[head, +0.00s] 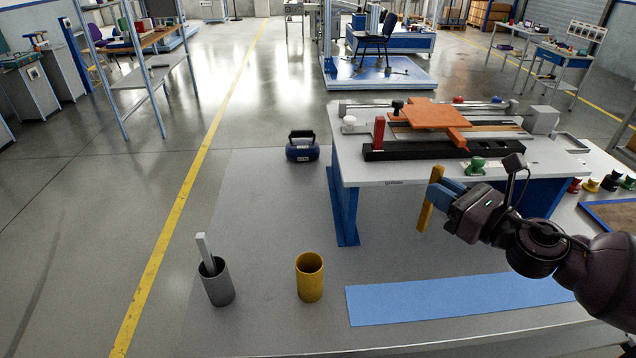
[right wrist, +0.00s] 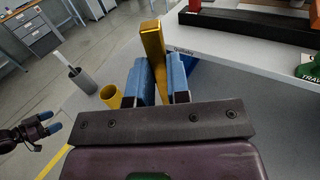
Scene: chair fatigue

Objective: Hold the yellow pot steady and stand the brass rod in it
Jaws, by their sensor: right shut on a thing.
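The yellow pot (head: 309,283) stands upright and empty on the grey floor mat in the head view. It also shows in the right wrist view (right wrist: 110,96). My right gripper (head: 438,190) is shut on the brass rod (head: 425,217), right of the pot and above the floor. The rod is slightly tilted in the head view. In the right wrist view the rod (right wrist: 153,44) sticks out between the blue fingers. My left gripper (right wrist: 49,122) shows only at the left edge of the right wrist view, its blue fingertips apart and empty, away from the pot.
A grey pot (head: 217,288) with a grey rod (head: 205,252) in it stands left of the yellow pot. A blue strip (head: 455,297) lies on the right. The worktable (head: 360,168) stands behind the rod. A blue weight (head: 302,148) sits beside the table.

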